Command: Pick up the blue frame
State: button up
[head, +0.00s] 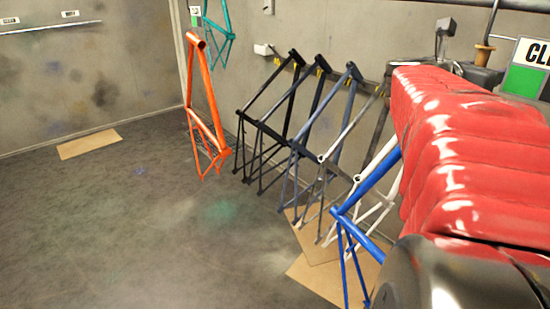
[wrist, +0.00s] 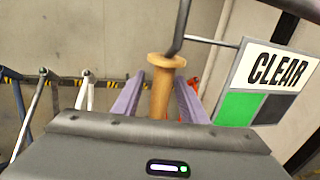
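The blue frame (head: 370,178) is bright blue and shows in the head view at the lower right, in front of a white frame. Its upper right part is hidden behind my red-sleeved arm. I cannot pick it out in the wrist view. My gripper (wrist: 161,78) shows in the wrist view as two pale purple fingers. They stand apart, one on each side of a wooden handle, and narrow gaps show beside the handle. I see no frame between them. In the head view my arm hides most of the gripper.
The wooden handle (wrist: 160,98) hangs on a dark rod. A CLEAR sign (wrist: 278,72) stands close on the right. Several black, grey and white frames line the wall rack in the head view. An orange frame (head: 205,90) hangs left. Cardboard (head: 90,144) lies on open floor.

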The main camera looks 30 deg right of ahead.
jog(key=shift+c, duration=0.5)
grip_shut()
dwell(0.8)
jog(key=shift+r, duration=0.2)
